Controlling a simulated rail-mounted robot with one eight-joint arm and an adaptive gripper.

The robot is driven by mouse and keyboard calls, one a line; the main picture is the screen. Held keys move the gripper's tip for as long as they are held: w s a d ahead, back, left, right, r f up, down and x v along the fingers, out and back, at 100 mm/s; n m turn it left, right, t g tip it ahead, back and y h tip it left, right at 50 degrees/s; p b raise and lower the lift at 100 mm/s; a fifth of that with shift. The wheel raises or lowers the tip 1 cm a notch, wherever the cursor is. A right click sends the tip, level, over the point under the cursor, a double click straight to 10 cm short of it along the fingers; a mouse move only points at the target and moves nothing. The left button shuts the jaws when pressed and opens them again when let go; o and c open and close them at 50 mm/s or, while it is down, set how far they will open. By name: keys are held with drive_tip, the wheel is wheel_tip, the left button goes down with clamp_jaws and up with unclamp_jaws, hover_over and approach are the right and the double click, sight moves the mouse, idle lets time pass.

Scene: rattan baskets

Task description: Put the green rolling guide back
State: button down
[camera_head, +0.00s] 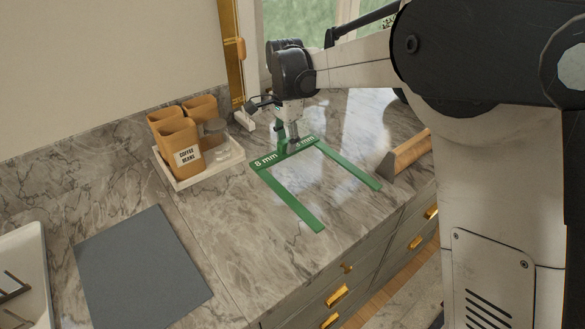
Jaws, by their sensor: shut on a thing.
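The green rolling guide (293,206) is a flat U-shaped frame with "8 mm" lettering on its crossbar. Its two long arms point toward the front edge of the counter. My gripper (293,143) is over the crossbar, pointing down, and is shut on the guide there. The guide appears at or just above the marble counter; I cannot tell whether it touches. The fingertips are small and partly hidden against the crossbar.
A grey mat (142,268) lies at the front left. A wooden object (408,152) stands at the right. Marble counter (235,235) between mat and guide is clear.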

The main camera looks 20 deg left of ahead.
drive_tip(key=w+a+f, duration=0.2)
drive_tip(key=w, duration=0.1)
drive_tip(key=w+a+f+p, duration=0.1)
drive_tip(key=w+a+f, duration=0.1)
drive_tip(key=w, duration=0.1)
drive_tip(key=w+a+f, duration=0.2)
drive_tip(key=w, duration=0.1)
drive_tip(key=shift+w+f+p, duration=0.25)
drive_tip(key=shift+f+p, duration=0.45)
drive_tip(key=shift+f, duration=1.7)
drive_tip(key=c, duration=1.7)
unclamp_jaws()
drive_tip(key=shift+o, duration=0.7)
drive_tip(key=shift+r, duration=0.1)
wheel_tip(320, 180, up, 12)
drive_tip(key=b, duration=0.1)
